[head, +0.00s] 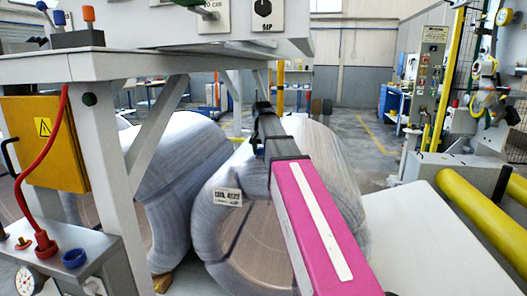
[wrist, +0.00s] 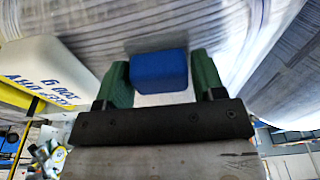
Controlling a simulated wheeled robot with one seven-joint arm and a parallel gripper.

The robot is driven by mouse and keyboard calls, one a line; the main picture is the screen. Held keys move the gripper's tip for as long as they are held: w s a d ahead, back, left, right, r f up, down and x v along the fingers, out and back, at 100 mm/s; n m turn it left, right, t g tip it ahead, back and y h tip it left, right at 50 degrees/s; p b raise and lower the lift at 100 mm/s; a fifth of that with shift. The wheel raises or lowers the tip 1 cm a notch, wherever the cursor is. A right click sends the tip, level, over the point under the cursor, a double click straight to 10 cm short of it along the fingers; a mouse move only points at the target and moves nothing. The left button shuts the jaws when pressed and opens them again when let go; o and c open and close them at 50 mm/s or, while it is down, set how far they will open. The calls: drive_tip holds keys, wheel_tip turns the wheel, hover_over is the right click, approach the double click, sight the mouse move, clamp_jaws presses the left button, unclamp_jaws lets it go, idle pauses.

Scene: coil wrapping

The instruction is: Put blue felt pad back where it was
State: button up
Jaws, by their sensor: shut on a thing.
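The blue felt pad (wrist: 160,72) is a small blue block in the wrist view. It sits between the two green fingers of my gripper (wrist: 161,66), which are shut on its sides. Large coils wrapped in clear film fill the space just beyond the pad; I cannot tell whether it touches one. In the head view, the dark end of my arm (head: 264,122) reaches over the front wrapped coil (head: 228,215). The fingers and the pad cannot be made out there.
A second wrapped coil (head: 170,185) stands to the left. A grey metal frame (head: 110,130) with a yellow electrical box (head: 42,140) is at the near left. A pale flat surface (head: 430,235) and yellow rollers (head: 480,205) are on the right. Open floor lies behind.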

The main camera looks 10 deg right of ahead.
drive_tip(key=shift+f, duration=0.1)
drive_tip(key=o, duration=0.8)
drive_tip(key=shift+o, duration=0.2)
wheel_tip(320, 180, up, 12)
drive_tip(key=s, duration=0.1)
drive_tip(key=shift+s+a, duration=0.3)
drive_tip(key=shift+a, duration=0.05)
